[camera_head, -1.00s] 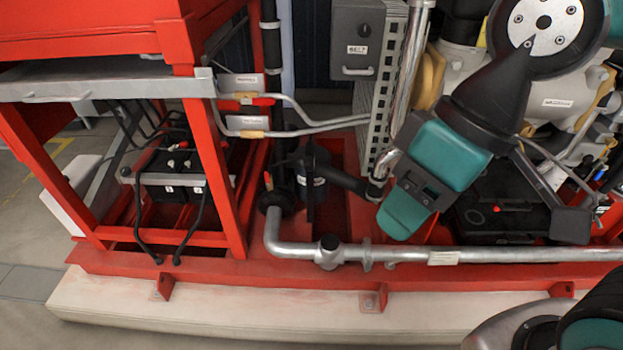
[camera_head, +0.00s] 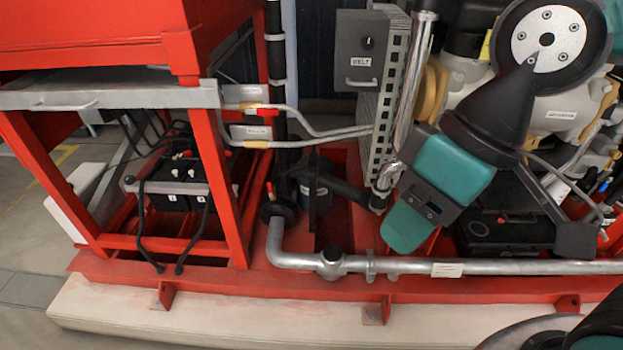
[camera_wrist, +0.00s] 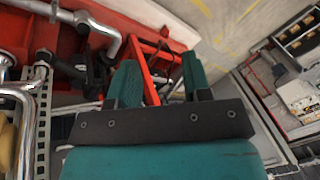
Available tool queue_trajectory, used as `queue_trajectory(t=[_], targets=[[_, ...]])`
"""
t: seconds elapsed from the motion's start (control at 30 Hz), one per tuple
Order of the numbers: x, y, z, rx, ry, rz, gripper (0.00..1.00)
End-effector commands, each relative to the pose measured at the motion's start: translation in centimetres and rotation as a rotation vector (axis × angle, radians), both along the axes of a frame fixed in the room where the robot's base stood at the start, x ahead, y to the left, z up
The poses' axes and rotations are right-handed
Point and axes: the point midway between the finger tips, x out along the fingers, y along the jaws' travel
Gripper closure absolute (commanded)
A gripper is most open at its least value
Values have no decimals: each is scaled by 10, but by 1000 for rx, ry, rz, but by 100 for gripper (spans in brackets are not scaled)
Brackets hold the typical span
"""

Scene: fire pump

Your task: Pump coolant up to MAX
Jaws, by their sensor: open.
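My gripper (camera_head: 405,228) hangs in front of the red pump frame in the head view, pointing down and left. In the wrist view its two teal fingers (camera_wrist: 160,75) are apart with nothing held between them. A black cylinder (camera_head: 316,190) stands on the red base to the left of my gripper. A small red-handled part (camera_head: 269,192) sits beside it, above a black round flange (camera_head: 278,208). I cannot tell which part is the coolant pump, and no MAX mark is readable.
A silver pipe (camera_head: 500,267) runs along the front of the red base (camera_head: 240,285). A grey box labelled BELT (camera_head: 361,52) and a perforated metal post (camera_head: 382,120) stand behind my gripper. Black batteries (camera_head: 178,185) sit in the left frame. The floor (camera_head: 20,240) at left is clear.

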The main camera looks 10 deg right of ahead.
Motion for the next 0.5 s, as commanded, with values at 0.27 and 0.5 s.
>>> queue_trajectory(t=[0.27, 0.5], targets=[[0, 0, 0, 0, 0, 0, 100], [0, 0, 0, 0, 0, 0, 100]])
